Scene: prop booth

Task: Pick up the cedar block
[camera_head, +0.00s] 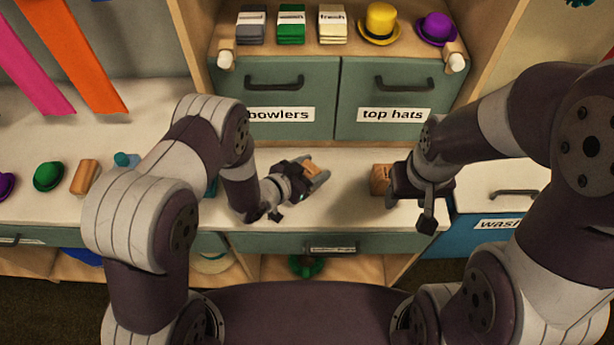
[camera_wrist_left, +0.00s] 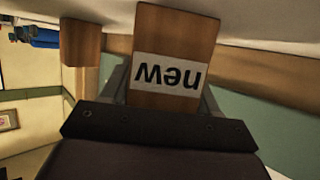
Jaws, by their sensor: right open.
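My left gripper (camera_head: 304,178) is closed around a light-brown wooden block (camera_head: 313,170) above the counter. In the left wrist view that block (camera_wrist_left: 176,35) sits between the fingers and bears a white label reading "new", upside down. A darker brown wooden block (camera_head: 380,179) stands on the counter at the right. My right gripper (camera_head: 392,186) is at that block, open, and partly hides it; contact cannot be told. Another tan wooden block (camera_head: 86,176) lies on the left counter. No label in view says which block is cedar.
Green drawers marked "bowlers" (camera_head: 279,114) and "top hats" (camera_head: 393,114) stand behind. Above them are folded cloths, a yellow hat (camera_head: 380,22) and a purple hat (camera_head: 436,28). A green hat (camera_head: 48,176) sits at left. Counter between my grippers is clear.

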